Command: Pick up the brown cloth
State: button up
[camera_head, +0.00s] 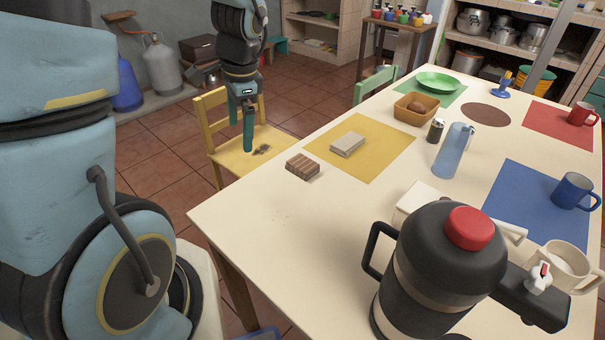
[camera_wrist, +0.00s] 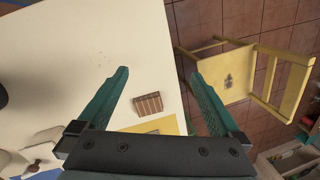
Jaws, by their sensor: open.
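The brown cloth (camera_head: 302,166) is a small folded striped bundle lying flat on the white table near its left edge, just off the corner of the yellow mat (camera_head: 375,155). In the wrist view the cloth (camera_wrist: 148,104) shows between my two fingers, farther off than the fingertips. My gripper (camera_head: 248,135) hangs pointing down, to the left of and above the cloth, over the yellow chair beyond the table edge. In the wrist view my gripper (camera_wrist: 160,74) has its green fingers wide apart with nothing between them. It does not touch the cloth.
A light grey folded cloth (camera_head: 347,144) lies on the yellow mat. A yellow chair (camera_head: 250,157) stands beside the table. A blue bottle (camera_head: 453,151), a dark shaker (camera_head: 436,130), a bread basket (camera_head: 416,107) and a large black urn (camera_head: 440,265) stand farther right. The table's left front is bare.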

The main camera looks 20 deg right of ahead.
jog(key=d+f+m+b, duration=0.2)
jog(key=d+f+m, duration=0.2)
jog(key=d+m, duration=0.4)
jog(key=m+t, duration=0.2)
jog(key=m, duration=0.4)
send_near(305, 165)
notch_tip(305, 165, down, 4)
jog(key=shift+w+r+y, duration=0.1)
jog(key=shift+r+y, duration=0.1)
jog(key=shift+y, duration=0.3)
jog(key=shift+w+p+x, duration=0.25)
jog(key=shift+x, duration=1.15)
jog(key=shift+w+p+x, duration=0.2)
jog(key=shift+w+x, duration=0.05)
jog(key=shift+x, duration=1.15)
jog(key=shift+d+r, duration=0.1)
jog(key=shift+r, duration=0.1)
jog(key=shift+c, duration=0.2)
jog(key=c, duration=1.4)
notch_tip(305, 165, up, 10)
jog(key=shift+b, duration=0.5)
jog(key=shift+c, duration=0.2)
